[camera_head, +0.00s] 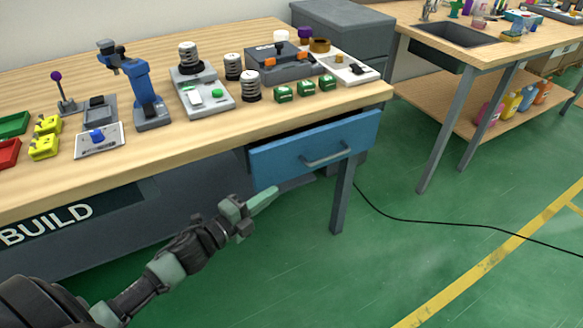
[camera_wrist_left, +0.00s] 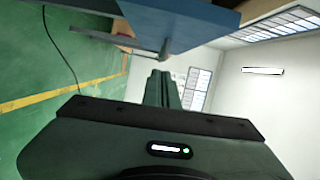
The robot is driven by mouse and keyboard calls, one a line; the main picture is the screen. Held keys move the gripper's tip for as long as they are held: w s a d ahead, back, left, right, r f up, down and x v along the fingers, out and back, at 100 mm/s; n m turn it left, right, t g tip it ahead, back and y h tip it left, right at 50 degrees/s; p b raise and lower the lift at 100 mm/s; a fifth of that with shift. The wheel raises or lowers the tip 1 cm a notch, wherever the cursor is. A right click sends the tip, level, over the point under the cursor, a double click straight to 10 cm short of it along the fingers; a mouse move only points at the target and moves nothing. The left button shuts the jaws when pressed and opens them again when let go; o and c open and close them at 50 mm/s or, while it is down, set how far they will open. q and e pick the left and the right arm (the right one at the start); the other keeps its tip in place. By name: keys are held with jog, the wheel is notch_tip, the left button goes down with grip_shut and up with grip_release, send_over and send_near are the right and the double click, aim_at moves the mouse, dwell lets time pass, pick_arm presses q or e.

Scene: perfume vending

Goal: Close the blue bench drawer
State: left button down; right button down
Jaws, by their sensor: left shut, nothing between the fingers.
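The blue bench drawer (camera_head: 285,161) sits under the right end of the wooden bench and stands partly out, with a dark gap above its front. Its grey bar handle (camera_head: 325,155) is on the front face. My left gripper (camera_head: 268,197) is shut and empty, just below and in front of the drawer's lower left part. In the left wrist view the shut fingers (camera_wrist_left: 162,88) point toward the drawer (camera_wrist_left: 178,22) and the handle (camera_wrist_left: 165,48). I cannot tell whether they touch it. The drawer's inside is hidden. My right gripper is not in view.
The bench top (camera_head: 210,132) carries a blue press (camera_head: 147,95), springs, small green blocks (camera_head: 305,88) and yellow blocks. A bench leg (camera_head: 343,195) stands below the drawer's right part. A black cable (camera_head: 440,223) lies on the green floor, which is otherwise open in front.

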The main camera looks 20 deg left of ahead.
aim_at(291, 167)
pick_arm(q)
jog(key=shift+m+h, duration=0.5)
jog(key=shift+m, duration=0.1)
jog(key=x, duration=0.3)
jog(key=a+x, duration=0.1)
jog(key=x, duration=0.3)
jog(key=w+a+x, duration=0.1)
jog(key=x, duration=0.2)
jog(key=shift+w+d, duration=0.15)
jog(key=shift+w, duration=0.15)
jog(key=shift+w+a, duration=0.4)
jog(key=shift+a, duration=0.2)
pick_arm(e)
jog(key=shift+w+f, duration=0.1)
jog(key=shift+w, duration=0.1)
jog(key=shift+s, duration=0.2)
